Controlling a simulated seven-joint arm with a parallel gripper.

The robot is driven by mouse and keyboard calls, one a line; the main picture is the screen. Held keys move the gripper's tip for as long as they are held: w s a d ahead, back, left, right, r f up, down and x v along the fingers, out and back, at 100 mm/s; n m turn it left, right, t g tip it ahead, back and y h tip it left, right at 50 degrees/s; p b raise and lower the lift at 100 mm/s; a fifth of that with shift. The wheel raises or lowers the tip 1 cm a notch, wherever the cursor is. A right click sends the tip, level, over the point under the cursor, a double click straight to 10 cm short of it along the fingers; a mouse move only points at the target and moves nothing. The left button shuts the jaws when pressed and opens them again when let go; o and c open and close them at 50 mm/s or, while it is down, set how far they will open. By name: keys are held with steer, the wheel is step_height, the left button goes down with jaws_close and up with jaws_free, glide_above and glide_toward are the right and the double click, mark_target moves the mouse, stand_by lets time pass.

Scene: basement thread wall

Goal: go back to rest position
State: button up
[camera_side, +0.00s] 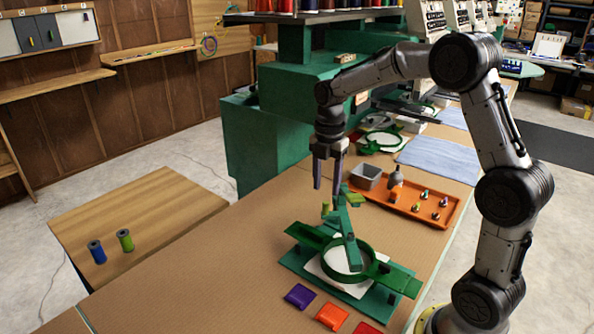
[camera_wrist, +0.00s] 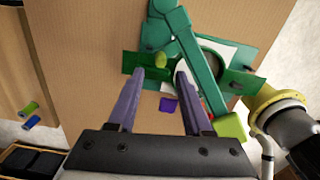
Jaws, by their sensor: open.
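My gripper (camera_side: 328,176) hangs pointing down above the cardboard-brown worktop, to the upper left of the green hoop fixture (camera_side: 302,232). Its two purple-grey fingers are apart with nothing between them. In the wrist view the open gripper (camera_wrist: 166,75) shows over the worktop, with the green fixture (camera_wrist: 225,90) beyond and to the right of the fingers. A small yellow-green piece (camera_side: 325,210) stands at the fixture's far left end, just below the fingers in the side view. A white cloth lies under the fixture's round hoop (camera_side: 368,262).
Purple (camera_side: 299,296), orange (camera_side: 331,317) and red pieces lie in front. A blue spool (camera_side: 96,252) and a green spool (camera_side: 125,240) stand on the lower wooden table. A green machine (camera_side: 265,140) rises behind.

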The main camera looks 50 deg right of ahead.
steer(key=s+a+r+m+t, duration=0.35)
steer(key=s+a+r, duration=0.55)
steer(key=s+r, duration=0.3)
steer(key=s+a+f+m+t, duration=0.2)
steer(key=s+m, duration=0.8)
steer(key=m, duration=0.5)
step_height(320, 180, down, 3)
steer(key=shift+s+a+r+m, duration=0.2)
steer(key=shift+s+a+m, duration=0.15)
steer(key=shift+a, duration=0.1)
